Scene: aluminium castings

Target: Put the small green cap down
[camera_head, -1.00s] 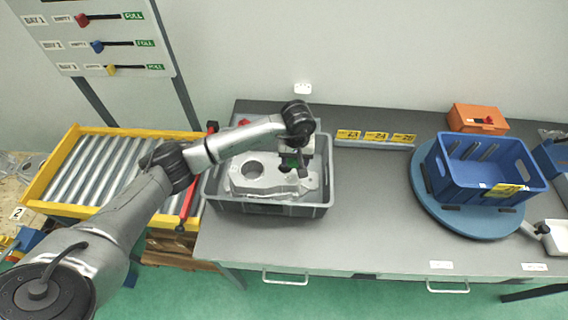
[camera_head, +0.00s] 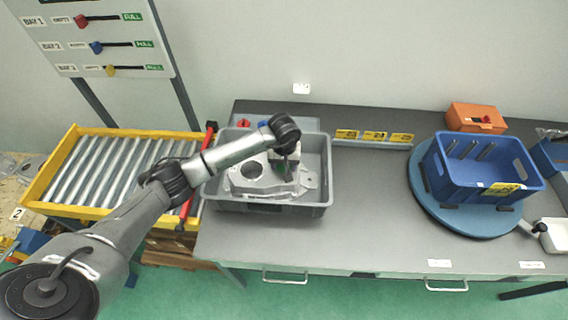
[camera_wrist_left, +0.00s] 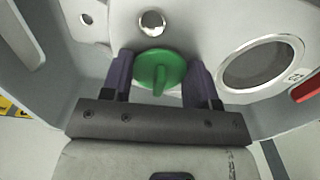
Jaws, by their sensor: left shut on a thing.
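The small green cap (camera_wrist_left: 160,71) sits between the two fingers of my left gripper (camera_wrist_left: 158,75) in the left wrist view, with its raised tab facing the camera. The left gripper (camera_head: 282,168) is shut on it. In the head view the gripper is over the aluminium casting (camera_head: 256,176), which lies in the grey bin (camera_head: 270,207). The cap is mostly hidden by the gripper there. The casting (camera_wrist_left: 215,25) shows a small round hole and a large bore close beyond the cap. I cannot tell whether the cap touches the casting. My right gripper is not in view.
The grey bin stands at the left of the grey table (camera_head: 370,215). A blue crate (camera_head: 478,183) sits on a round blue turntable (camera_head: 440,205) at the right. An orange box (camera_head: 475,117) stands behind. A yellow-framed roller conveyor (camera_head: 110,170) is left of the table. The table middle is clear.

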